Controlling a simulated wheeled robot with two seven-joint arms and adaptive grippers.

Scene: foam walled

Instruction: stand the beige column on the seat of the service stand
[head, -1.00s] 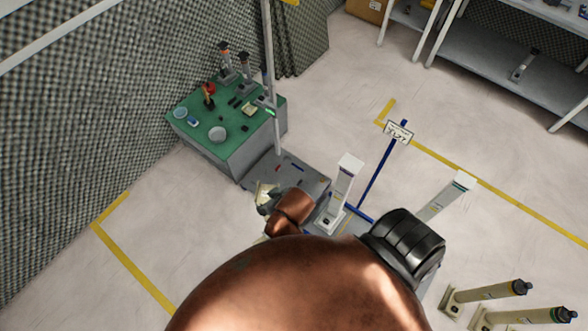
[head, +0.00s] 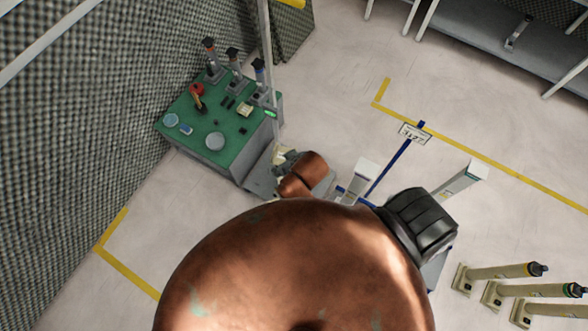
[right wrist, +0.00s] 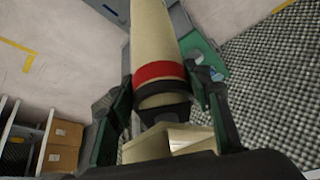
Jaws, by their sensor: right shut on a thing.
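The beige column (right wrist: 152,35) has a red band, a dark collar and a pale block-like end in the right wrist view. My right gripper (right wrist: 165,105) is shut around it near the red band. In the head view this gripper (head: 285,161) is small beyond my copper arm, in front of the green-topped table, and the column is mostly hidden. A blue post with a white sign (head: 414,133) stands right of the gripper, with white columns (head: 366,172) near its foot. I cannot tell whether this is the service stand; no seat is clearly visible. My left gripper is not in view.
The green-topped table (head: 190,105) holds several short columns, a plate and small items. A grey platform (head: 260,181) and pale pole stand beside it. Shelves line the upper right. Floor between is open.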

